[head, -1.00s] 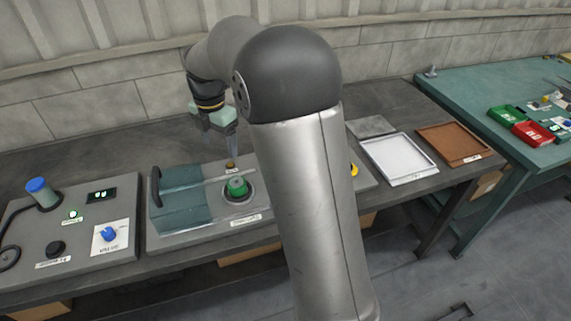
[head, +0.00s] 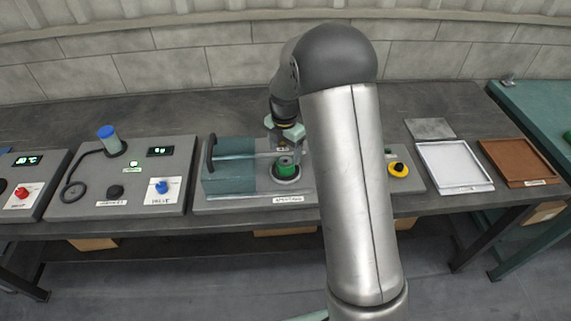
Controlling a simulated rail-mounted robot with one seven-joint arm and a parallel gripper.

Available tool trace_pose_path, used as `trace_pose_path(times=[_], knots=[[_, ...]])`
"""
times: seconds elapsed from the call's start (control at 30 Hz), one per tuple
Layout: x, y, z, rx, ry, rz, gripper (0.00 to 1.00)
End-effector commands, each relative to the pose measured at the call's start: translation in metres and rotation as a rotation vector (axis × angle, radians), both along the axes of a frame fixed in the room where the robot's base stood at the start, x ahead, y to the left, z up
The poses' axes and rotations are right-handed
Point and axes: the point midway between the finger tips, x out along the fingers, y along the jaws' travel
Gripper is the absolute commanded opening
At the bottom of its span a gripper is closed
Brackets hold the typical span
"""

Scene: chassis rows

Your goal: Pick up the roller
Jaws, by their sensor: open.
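A short green cylinder with a dark top (head: 287,167), the likeliest roller, stands upright in a round dark seat on the grey middle unit (head: 228,203). My gripper (head: 284,148) points down just behind and above it. The jaws are open. The fingertips are small and partly lost against the unit, and I cannot tell whether they touch anything. My arm hides the right part of this unit.
A teal clear-fronted cover with a black handle (head: 228,178) stands left of the green cylinder. A panel with a blue-capped cylinder (head: 108,137) is further left.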

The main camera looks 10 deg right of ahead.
Motion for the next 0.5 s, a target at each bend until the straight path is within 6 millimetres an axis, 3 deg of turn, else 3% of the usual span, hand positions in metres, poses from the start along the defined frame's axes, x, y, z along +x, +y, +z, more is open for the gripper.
trace_pose_path(times=[0.3, 0.5], knots=[[-0.004, -0.005, -0.042, -0.001, 0.003, 0.000, 0.75], [-0.003, -0.005, -0.047, -0.001, 0.001, -0.001, 0.75]])
